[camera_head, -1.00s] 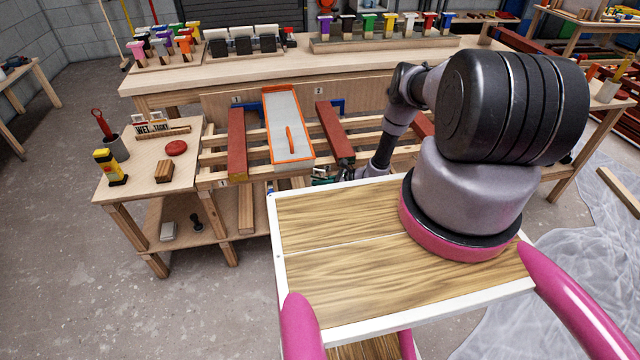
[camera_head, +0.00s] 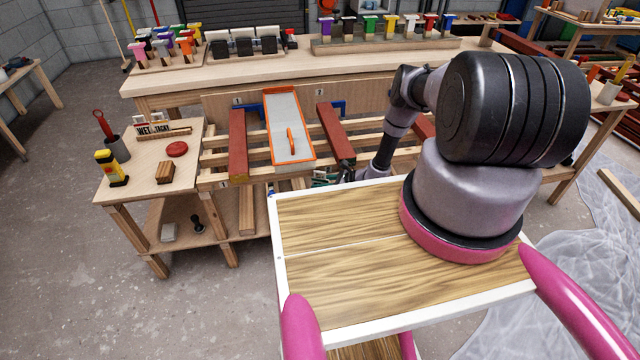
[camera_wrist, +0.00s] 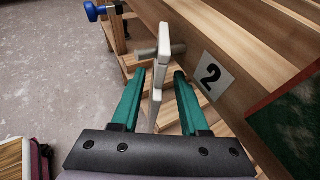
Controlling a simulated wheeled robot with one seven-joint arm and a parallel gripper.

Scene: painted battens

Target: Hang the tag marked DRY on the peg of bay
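In the wrist view a thin white tag (camera_wrist: 163,48) is seen edge-on between the two teal fingers of my gripper (camera_wrist: 159,75). The fingers stand apart, with a gap on each side of the tag. A round peg (camera_wrist: 178,48) sticks out from the wooden board, and the tag's upper part is at this peg; it appears to hang on it. The tag's lettering cannot be read from this angle. A label "2" (camera_wrist: 211,73) is on the board just right of the peg.
Tags reading WET and TACKY stand in a rack (camera_head: 165,134) on the left table. Red battens (camera_head: 237,145) and an orange-edged grey tray (camera_head: 283,112) lie across the rails. A blue clamp (camera_wrist: 93,11) is beyond the tag. The wooden board closely borders my gripper's right.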

